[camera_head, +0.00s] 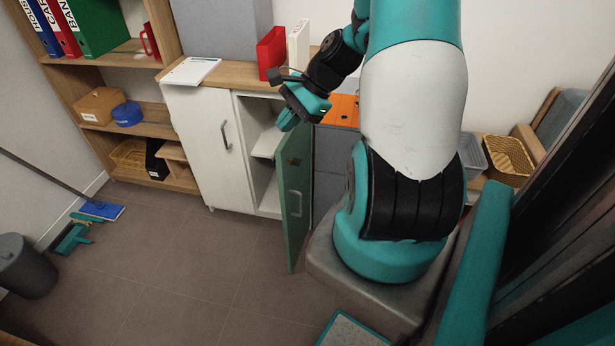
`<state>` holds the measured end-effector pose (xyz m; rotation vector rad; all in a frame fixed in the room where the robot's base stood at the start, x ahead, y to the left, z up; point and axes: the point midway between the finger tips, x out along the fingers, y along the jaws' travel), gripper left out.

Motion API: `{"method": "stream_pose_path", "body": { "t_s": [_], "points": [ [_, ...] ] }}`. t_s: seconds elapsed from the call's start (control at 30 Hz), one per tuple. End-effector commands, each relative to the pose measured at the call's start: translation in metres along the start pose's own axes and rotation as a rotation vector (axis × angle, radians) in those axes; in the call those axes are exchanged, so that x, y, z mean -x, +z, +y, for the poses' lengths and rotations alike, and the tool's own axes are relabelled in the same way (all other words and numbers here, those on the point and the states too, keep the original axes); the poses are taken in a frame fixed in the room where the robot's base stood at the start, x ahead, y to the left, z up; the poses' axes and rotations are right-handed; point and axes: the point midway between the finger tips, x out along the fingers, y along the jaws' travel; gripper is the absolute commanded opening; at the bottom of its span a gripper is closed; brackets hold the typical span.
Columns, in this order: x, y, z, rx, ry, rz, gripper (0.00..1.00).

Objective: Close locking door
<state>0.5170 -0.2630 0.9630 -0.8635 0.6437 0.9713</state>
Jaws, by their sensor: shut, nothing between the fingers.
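The green door (293,190) of the white cabinet (200,140) stands wide open, swung out toward the camera. It has a metal handle (297,203) and a small dark lock-like spot higher up. Behind it, the open compartment (262,145) shows white shelves. My gripper (290,122) is at the upper edge of the green door, in front of the open compartment. Its fingers look closed and empty. I cannot tell whether it touches the door. The white door beside the compartment is shut.
A wooden shelf (130,100) stands at left. A blue mop (102,210) and a grey bin (25,266) are on the floor at left. The floor before the cabinet is clear.

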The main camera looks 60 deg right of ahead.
Motion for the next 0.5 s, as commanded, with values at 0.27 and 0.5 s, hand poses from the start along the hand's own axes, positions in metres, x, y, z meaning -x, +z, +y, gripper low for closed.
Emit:
{"method": "stream_pose_path", "body": {
  "t_s": [0.27,0.5],
  "points": [
    [-0.006,-0.154,0.073,-0.766,-0.283,-0.017,0.0],
    [-0.01,-0.18,0.09,-0.93,-0.35,-0.035,0.0]
  ]
}}
